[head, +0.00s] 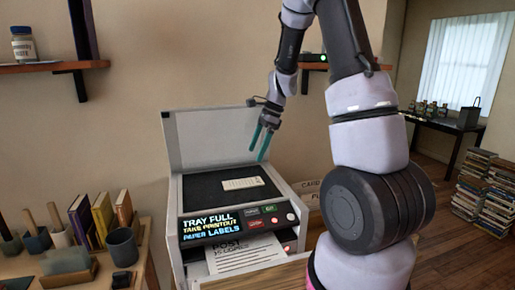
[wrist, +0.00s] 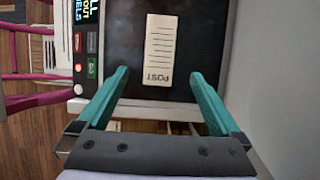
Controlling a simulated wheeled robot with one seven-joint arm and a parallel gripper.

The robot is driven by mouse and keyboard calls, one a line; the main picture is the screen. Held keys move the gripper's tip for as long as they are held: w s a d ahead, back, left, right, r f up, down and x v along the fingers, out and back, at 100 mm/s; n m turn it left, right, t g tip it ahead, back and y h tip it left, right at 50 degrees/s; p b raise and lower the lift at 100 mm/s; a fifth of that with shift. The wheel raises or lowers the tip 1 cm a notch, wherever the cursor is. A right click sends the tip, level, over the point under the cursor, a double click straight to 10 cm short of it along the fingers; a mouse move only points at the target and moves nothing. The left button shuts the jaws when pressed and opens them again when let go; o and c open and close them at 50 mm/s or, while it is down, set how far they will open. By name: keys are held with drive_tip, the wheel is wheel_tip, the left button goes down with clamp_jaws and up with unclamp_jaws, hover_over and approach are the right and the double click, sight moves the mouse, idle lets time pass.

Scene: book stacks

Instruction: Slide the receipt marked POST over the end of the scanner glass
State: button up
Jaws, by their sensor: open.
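The receipt (head: 242,183) is a small cream slip lying flat on the dark scanner glass (head: 205,191). In the wrist view the receipt (wrist: 160,45) shows ruled lines and the word POST at the end nearest my gripper. My gripper (head: 264,143) has teal fingers and hangs above the right part of the glass, to the right of the receipt. In the wrist view the fingers of my gripper (wrist: 158,75) are spread apart, with the POST end between and just beyond their tips. Nothing is held. The glass (wrist: 205,60) is bare around the receipt.
The scanner lid (head: 205,138) stands open behind the glass. The front panel (head: 240,220) reads TRAY FULL, TAKE PRINTOUT, PAPER LABELS. A printed sheet (head: 240,256) marked POST sticks out below it. Books (head: 103,213) and a dark cup (head: 122,247) stand on the left table.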

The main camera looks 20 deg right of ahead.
sight(243, 182)
drive_tip(key=x, duration=1)
drive_tip(key=shift+f, duration=0.25)
drive_tip(key=shift+c, duration=0.3)
